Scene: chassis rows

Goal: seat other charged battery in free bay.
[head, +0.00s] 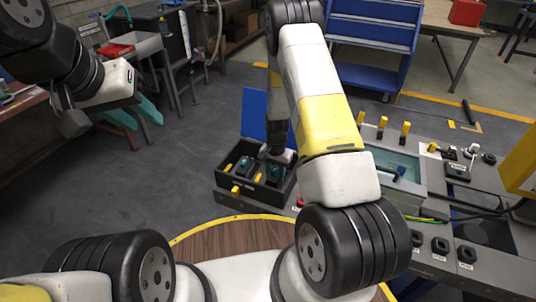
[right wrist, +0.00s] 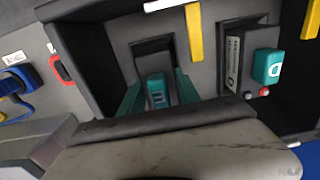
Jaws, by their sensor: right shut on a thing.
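A dark open box (head: 225,192) with bays and a blue lid (head: 254,113) stands in the middle of the head view. My right gripper (right wrist: 158,95) is down over this box, its teal fingers closed on a teal battery (right wrist: 156,88) with dark marks. The battery is at a dark recessed bay (right wrist: 152,46); how deep it sits is hidden. Another battery (right wrist: 267,66), teal with a white letter, is in the neighbouring bay to the right. My left gripper (head: 138,117) is open and empty, raised at the upper left, far from the box.
Yellow levers (right wrist: 195,33) stand beside the bays. A red-rimmed part (right wrist: 62,69) and a blue connector (right wrist: 22,76) are left of the box in the right wrist view. A grey bench panel with several yellow-topped posts (head: 382,126) lies to the right. The floor left of the box is clear.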

